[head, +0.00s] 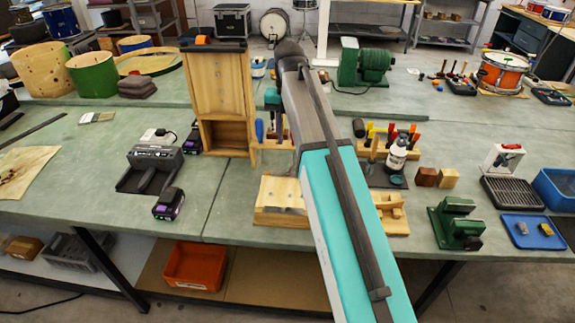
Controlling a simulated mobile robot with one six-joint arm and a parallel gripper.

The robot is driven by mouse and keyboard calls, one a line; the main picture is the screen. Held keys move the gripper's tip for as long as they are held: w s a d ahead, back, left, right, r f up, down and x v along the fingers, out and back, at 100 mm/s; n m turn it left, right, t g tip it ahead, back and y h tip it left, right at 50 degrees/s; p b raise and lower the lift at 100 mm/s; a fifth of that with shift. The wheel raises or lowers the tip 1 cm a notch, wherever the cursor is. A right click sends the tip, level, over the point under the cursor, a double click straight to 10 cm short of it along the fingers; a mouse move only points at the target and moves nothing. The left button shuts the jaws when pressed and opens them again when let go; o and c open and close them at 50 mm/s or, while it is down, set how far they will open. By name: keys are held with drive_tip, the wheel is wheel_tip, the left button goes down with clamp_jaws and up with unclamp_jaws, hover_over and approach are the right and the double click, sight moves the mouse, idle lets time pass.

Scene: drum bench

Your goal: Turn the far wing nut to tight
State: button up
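I cannot make out a wing nut for certain. A pale wooden block (282,193) with small dark marks on its top lies near the bench's front edge, left of my arm. My arm covers its right side. A second wooden piece (391,214) with a rounded part shows just right of my arm. My teal and grey arm rises from the bottom across the middle of the head view. I cannot see my gripper's fingers; the arm hides what lies behind it. A small teal part shows left of the arm, too covered to identify.
A tall wooden cabinet (220,92) stands behind the block. A black charger (152,168) and battery (168,203) lie left. A white bottle (397,153), green vise-like tool (455,222) and blue tray (533,231) stand right. The bench (70,185) is partly clear at left.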

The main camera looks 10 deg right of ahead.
drive_tip(key=shift+f+p, duration=1.2)
drive_tip(key=shift+f, duration=4.75)
clamp_jaws()
